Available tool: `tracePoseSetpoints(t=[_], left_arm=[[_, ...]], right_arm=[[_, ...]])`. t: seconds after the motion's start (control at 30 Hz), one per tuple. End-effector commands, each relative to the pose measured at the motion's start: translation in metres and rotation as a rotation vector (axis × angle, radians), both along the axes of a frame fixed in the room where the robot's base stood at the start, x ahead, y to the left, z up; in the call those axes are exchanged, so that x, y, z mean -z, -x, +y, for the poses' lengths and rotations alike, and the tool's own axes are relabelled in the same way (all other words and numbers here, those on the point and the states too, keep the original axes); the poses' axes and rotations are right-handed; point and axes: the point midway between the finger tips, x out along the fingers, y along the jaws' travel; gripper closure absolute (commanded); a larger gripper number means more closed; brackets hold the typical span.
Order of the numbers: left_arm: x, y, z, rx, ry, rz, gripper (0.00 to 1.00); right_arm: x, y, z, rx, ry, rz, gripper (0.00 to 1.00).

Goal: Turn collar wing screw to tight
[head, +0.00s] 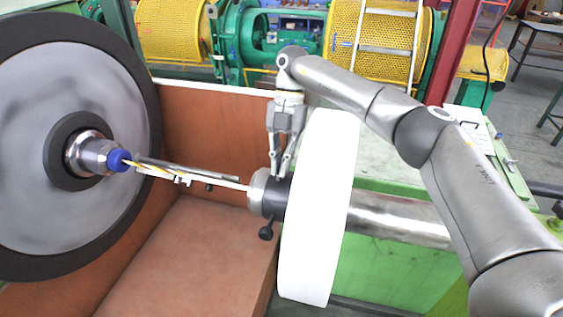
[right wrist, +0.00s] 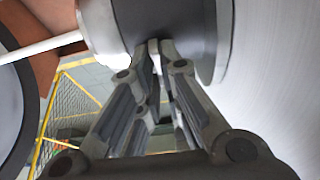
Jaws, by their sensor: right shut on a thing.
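The collar (head: 273,193) is a dark grey and silver ring on the horizontal steel shaft, just left of the white reel flange. My right gripper (head: 279,174) points down at the top of the collar, its fingers shut on the collar wing screw. The screw is almost wholly hidden between the fingertips, so its angle cannot be told. In the right wrist view, the fingertips (right wrist: 156,50) close together right at the edge of the collar (right wrist: 165,22). My left gripper is not in view.
A black knob (head: 266,233) sticks out below the collar. The white flange (head: 322,205) stands close on the right. A thin white rod (head: 222,183) runs left to a blue-tipped spindle (head: 118,160) on the large grey disc (head: 50,220). Brown panels lie behind and below.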

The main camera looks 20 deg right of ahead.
Motion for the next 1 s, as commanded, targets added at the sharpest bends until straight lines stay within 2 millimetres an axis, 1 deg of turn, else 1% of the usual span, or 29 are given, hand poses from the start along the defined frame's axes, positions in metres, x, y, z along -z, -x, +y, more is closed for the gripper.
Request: tracePoseSetpoints(t=[0.03, 0.07, 0.1, 0.2, 0.23, 0.53, 0.63, 0.93, 1.0], left_arm=[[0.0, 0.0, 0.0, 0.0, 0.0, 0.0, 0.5], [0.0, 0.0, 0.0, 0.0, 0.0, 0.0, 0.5], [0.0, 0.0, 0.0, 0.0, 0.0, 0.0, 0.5], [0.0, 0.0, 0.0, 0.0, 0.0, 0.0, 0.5], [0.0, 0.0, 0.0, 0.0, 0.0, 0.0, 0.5], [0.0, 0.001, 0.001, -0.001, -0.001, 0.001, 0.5], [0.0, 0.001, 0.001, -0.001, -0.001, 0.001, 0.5], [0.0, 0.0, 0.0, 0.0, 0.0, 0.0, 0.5], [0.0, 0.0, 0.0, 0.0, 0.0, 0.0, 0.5]], right_arm=[[-0.003, -0.002, -0.001, 0.005, -0.002, -0.007, 1.0], [-0.003, -0.002, -0.001, 0.005, -0.002, -0.007, 0.92], [-0.003, -0.002, -0.001, 0.005, -0.002, -0.006, 0.86], [-0.002, -0.001, 0.0, 0.004, -0.001, -0.005, 0.74], [-0.002, -0.001, 0.0, 0.003, -0.001, -0.004, 0.71], [-0.001, -0.001, 0.0, 0.001, 0.0, -0.001, 0.71], [-0.007, -0.003, -0.002, 0.003, 0.0, -0.002, 0.71], [-0.047, -0.017, -0.01, 0.003, -0.001, -0.004, 0.71], [-0.053, -0.019, -0.012, 0.005, 0.0, -0.002, 0.71]])
